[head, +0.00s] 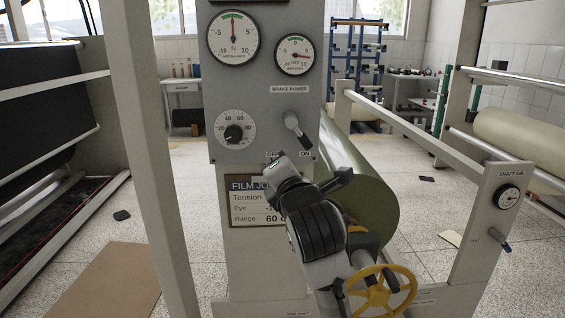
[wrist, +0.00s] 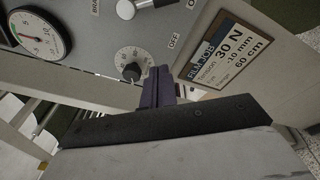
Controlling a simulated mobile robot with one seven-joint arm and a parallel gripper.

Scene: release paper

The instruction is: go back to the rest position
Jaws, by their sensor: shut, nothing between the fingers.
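My gripper (wrist: 158,75) shows in the wrist view with its dark fingers together and nothing between them. The fingers point toward the grey control panel (wrist: 90,40), with the knob of the dial (wrist: 131,72) just left of the tips. I cannot tell the exact gap to the panel. In the head view, my arm's end is in front of the panel's post, below the panel (head: 225,100), and covers part of the FILM JOB card (head: 240,212). The fingertips are hard to make out there.
The brake power lever (head: 292,122) and two gauges (head: 233,38) are on the panel. A green roll (head: 370,195) lies behind my arm. A yellow handwheel (head: 375,292) is at lower right. The shaft air post (head: 490,220) stands farther right. Floor at left is open around a brown mat (head: 105,280).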

